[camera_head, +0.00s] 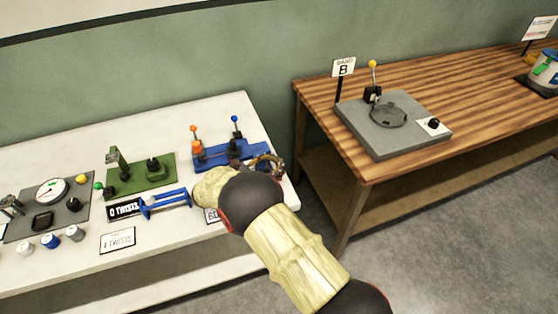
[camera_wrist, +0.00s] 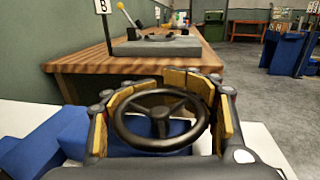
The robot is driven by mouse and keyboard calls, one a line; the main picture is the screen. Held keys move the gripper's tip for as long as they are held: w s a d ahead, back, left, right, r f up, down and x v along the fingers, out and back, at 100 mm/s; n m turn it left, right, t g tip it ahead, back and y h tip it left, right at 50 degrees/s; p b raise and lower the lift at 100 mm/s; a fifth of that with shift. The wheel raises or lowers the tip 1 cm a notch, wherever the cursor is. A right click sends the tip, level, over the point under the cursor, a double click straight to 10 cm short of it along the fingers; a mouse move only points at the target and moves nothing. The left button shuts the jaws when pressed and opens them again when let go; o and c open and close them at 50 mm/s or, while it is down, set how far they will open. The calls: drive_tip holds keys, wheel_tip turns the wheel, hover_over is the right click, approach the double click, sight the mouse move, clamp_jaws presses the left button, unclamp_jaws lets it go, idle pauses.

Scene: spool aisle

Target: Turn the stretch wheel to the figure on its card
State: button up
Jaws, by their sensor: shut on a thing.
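The stretch wheel, a dark three-spoked handwheel (camera_wrist: 162,117), fills the middle of the wrist view. My gripper (camera_wrist: 162,108) is shut on it, its yellow-padded fingers curved around the rim from both sides. In the head view my gripper (camera_head: 268,163) is at the right end of a blue fixture (camera_head: 225,152) with orange and blue knobs on levers. My arm hides most of the wheel there. A white card (camera_head: 211,215) in front of the fixture is partly covered by my arm; its figure cannot be read fully.
The white bench (camera_head: 60,148) also carries a green fixture (camera_head: 140,175), a grey gauge panel (camera_head: 50,208), a blue frame (camera_head: 164,203), small spools and a card reading twists (camera_head: 117,240). A wooden table (camera_head: 450,95) with a grey base plate (camera_head: 395,135) stands to the right, across a gap.

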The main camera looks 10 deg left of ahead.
idle(0.3)
drive_tip(key=o, duration=1.4)
wheel_tip(320, 180, up, 10)
drive_tip(key=shift+o, duration=0.2)
